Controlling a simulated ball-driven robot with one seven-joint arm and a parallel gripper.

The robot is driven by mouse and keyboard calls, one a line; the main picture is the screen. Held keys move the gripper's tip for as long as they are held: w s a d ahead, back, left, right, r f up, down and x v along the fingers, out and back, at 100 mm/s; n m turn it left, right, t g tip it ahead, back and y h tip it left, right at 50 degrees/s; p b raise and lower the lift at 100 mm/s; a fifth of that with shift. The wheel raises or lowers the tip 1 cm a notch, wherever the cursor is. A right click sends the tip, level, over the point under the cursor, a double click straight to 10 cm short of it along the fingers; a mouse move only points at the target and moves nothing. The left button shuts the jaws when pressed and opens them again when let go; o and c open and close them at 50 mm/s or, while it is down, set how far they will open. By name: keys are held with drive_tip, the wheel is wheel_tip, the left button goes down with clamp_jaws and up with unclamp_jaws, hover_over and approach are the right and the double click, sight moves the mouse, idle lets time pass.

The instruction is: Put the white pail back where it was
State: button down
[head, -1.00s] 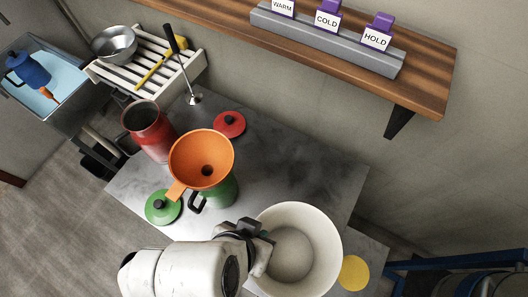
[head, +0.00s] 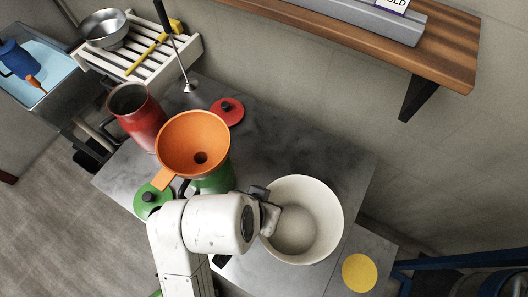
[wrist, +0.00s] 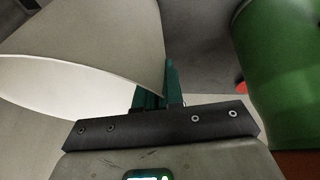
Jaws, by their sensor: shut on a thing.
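The white pail (head: 325,222) is over the right part of the grey table in the head view, with its open mouth facing up. My gripper (head: 267,209) is shut on the left side of its rim. In the wrist view the dark green fingertips (wrist: 160,92) pinch the wall of the pail (wrist: 95,38), which appears tilted there. I cannot tell whether the pail's base touches the table. A yellow disc (head: 359,272) lies on the surface to the right of the pail.
A green can with an orange funnel (head: 193,140) stands left of the pail; the can also shows in the wrist view (wrist: 285,75). A red can (head: 143,122), red lid (head: 229,111) and green lid (head: 151,200) are nearby. A wooden shelf (head: 440,60) overhangs at the back right.

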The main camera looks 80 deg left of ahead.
drive_tip(key=shift+f, duration=0.35)
drive_tip(key=shift+f, duration=0.15)
drive_tip(key=c, duration=1.3)
unclamp_jaws()
drive_tip(key=shift+o, duration=0.2)
drive_tip(key=p+v, duration=0.6)
drive_tip(key=v, duration=0.6)
